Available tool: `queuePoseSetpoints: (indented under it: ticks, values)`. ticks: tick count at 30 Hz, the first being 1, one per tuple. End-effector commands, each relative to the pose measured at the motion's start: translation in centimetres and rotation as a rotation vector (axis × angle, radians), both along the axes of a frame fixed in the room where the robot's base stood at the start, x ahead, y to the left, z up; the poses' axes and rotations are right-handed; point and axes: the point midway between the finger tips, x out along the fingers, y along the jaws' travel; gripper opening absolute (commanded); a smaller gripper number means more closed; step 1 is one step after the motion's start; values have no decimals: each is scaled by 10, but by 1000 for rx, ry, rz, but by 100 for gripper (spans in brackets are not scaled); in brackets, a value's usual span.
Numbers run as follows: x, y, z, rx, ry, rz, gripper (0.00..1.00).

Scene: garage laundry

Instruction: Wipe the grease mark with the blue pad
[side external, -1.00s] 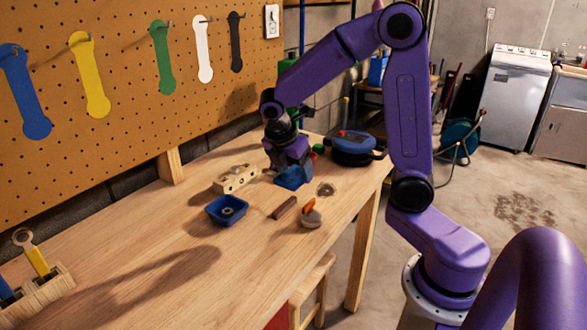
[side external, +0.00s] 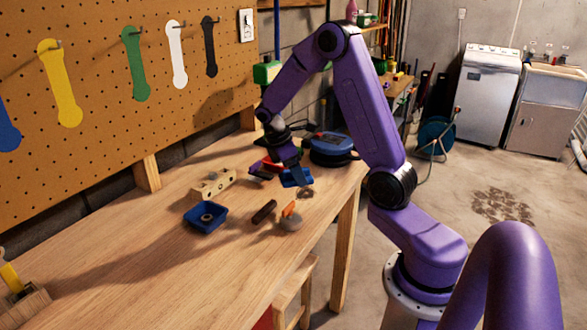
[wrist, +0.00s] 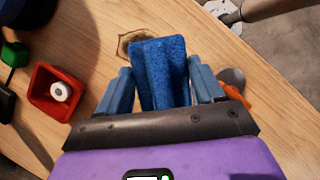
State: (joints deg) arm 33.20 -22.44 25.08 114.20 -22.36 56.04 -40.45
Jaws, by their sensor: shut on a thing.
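My gripper (side external: 293,172) points down over the far part of the workbench, shut on the blue pad (side external: 297,178). In the wrist view the pad (wrist: 160,75) sits between the two blue fingers and sticks out past their tips. The grease mark (side external: 306,193) is a brownish patch on the wood, just below and beside the pad in the side view. In the wrist view the mark (wrist: 124,42) shows beyond the pad's far left corner, and the pad hides part of it. The pad looks slightly above the wood; contact cannot be told.
A red tray (wrist: 41,97) holding a pale ring is left of the pad in the wrist view. An orange-handled scraper (side external: 291,218), a dark bar (side external: 264,212), a blue tray (side external: 199,224) and a wooden block (side external: 213,184) stand nearer. A blue round case (side external: 332,148) is behind.

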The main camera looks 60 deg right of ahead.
Motion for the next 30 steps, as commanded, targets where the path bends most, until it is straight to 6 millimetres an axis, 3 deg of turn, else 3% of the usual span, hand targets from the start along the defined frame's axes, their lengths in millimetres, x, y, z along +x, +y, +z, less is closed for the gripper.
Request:
queuePoseSetpoints:
  ticks: [21, 30]
  values:
    - [-1, 0, -71, 1, 5, 2, 43]
    - [0, -30, -69, -1, -1, 0, 39]
